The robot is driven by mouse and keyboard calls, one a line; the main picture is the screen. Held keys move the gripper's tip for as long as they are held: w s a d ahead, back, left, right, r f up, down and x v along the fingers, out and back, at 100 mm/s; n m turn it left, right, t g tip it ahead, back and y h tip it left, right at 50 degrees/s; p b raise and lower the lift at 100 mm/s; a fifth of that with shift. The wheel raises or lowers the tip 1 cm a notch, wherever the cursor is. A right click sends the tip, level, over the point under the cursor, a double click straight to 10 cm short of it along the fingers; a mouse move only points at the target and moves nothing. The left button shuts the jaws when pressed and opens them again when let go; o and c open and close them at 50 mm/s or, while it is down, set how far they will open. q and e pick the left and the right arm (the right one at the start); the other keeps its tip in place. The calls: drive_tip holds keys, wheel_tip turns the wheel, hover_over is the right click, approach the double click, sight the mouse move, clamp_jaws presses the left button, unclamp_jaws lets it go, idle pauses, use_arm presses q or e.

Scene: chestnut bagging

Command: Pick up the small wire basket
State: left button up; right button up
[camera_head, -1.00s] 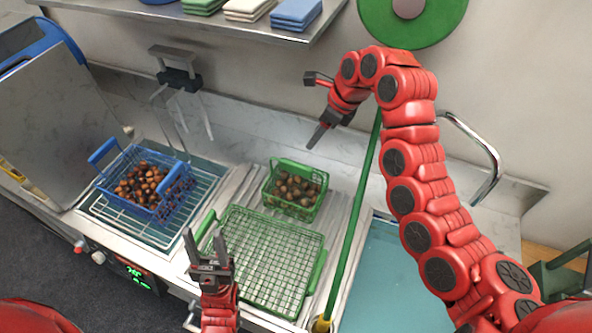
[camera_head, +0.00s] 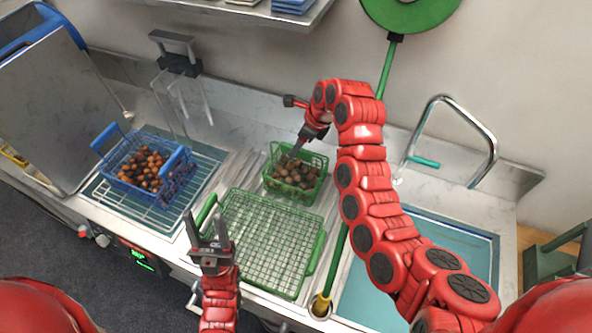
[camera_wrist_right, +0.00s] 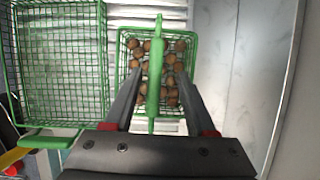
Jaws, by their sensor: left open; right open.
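A small green wire basket (camera_head: 295,178) holding several chestnuts stands on the ribbed steel counter, behind the large flat green wire basket. In the right wrist view the small basket (camera_wrist_right: 124,62) lies below my gripper, and its green handle bar (camera_wrist_right: 155,75) runs between the two fingers. My right gripper (camera_head: 291,156) is open, with its fingers at the small basket's top; I cannot tell whether they touch the handle. It also shows in the right wrist view (camera_wrist_right: 156,88). My left gripper (camera_head: 208,228) is open and empty, left of the large green basket.
The large empty green wire basket (camera_head: 262,245) lies in front of the small one. A blue-handled basket of chestnuts (camera_head: 138,182) stands in the fryer at left. A green pole (camera_head: 337,262) stands close to the right. A sink (camera_head: 460,245) with a faucet is further right.

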drive_tip(key=p+x, duration=0.2)
drive_tip(key=x, duration=0.1)
drive_tip(key=shift+s+a+f, duration=0.15)
drive_tip(key=shift+s, duration=0.2)
drive_tip(key=shift+w+a+f+p, duration=0.1)
drive_tip(key=shift+a+f+p, duration=0.05)
drive_tip(key=shift+f+p, duration=0.3)
drive_tip(key=shift+w+f, duration=0.1)
drive_tip(key=shift+f, duration=0.05)
clamp_jaws()
